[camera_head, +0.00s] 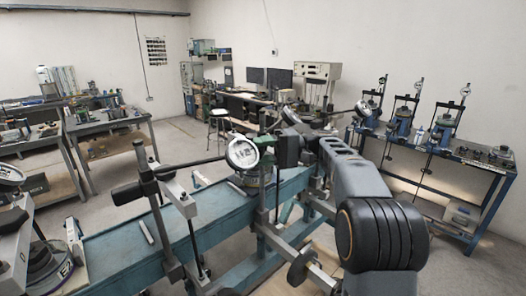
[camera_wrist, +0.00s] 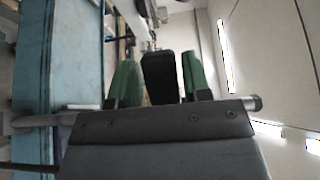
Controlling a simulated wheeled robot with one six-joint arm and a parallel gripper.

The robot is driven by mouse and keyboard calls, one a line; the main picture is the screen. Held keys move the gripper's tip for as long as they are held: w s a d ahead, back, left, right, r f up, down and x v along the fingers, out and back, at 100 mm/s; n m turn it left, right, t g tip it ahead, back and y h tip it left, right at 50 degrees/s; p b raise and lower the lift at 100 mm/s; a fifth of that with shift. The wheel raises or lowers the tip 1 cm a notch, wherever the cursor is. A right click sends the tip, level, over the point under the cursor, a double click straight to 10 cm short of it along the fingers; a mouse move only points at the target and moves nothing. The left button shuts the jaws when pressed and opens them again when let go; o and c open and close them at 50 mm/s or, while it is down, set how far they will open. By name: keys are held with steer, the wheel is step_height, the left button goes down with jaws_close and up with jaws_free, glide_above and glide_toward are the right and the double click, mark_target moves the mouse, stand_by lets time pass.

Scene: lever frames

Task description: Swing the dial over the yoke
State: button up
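A round white-faced dial (camera_head: 243,152) is near the middle of the head view, above the blue bench. A thin dark rod (camera_head: 200,161) runs left from it towards a dark block (camera_head: 128,193). My gripper (camera_head: 289,151), with green finger pads, is just right of the dial. In the wrist view, the pads of my gripper (camera_wrist: 158,85) stand apart with a black block (camera_wrist: 158,75) between them; I cannot tell whether they press on it. A grey upright (camera_head: 276,190) stands below the gripper. I cannot tell for sure which part is the yoke.
The blue bench (camera_head: 118,254) carries further frames. A grey post (camera_head: 147,165) stands to the left, with another dial (camera_head: 10,174) at the left edge. A side bench (camera_head: 470,165) with several instruments lines the right wall.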

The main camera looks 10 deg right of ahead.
steer(key=shift+o, duration=1.1)
steer(key=d+b, duration=0.1)
steer(key=d, duration=0.6)
steer(key=shift+w+d, duration=0.3)
